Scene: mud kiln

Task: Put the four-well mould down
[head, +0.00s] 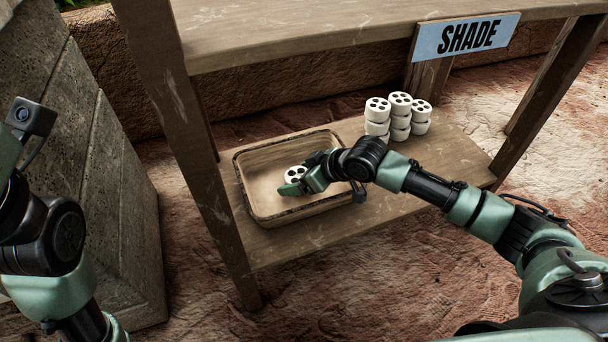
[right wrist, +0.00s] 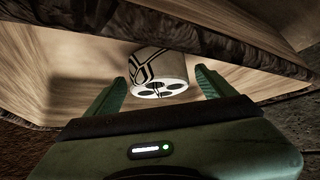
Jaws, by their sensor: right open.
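A white round mould (head: 295,175) with dark wells in its top face is in the wooden tray (head: 290,218) on the lower shelf. In the right wrist view the mould (right wrist: 160,70) shows dark lines on its side. My right gripper (head: 294,183) reaches into the tray. In the wrist view its fingers (right wrist: 164,88) are apart, one on each side of the mould, with gaps visible. Whether the mould rests fully on the tray floor is hard to tell. My left arm is at the left edge of the head view; its fingers are not seen.
Several white moulds of the same kind (head: 400,105) stand in stacks on the shelf (head: 455,150) to the right of the tray. A blue SHADE sign (head: 466,37) hangs on the upper board. Wooden posts (head: 200,190) and a stone block (head: 100,180) flank the left side.

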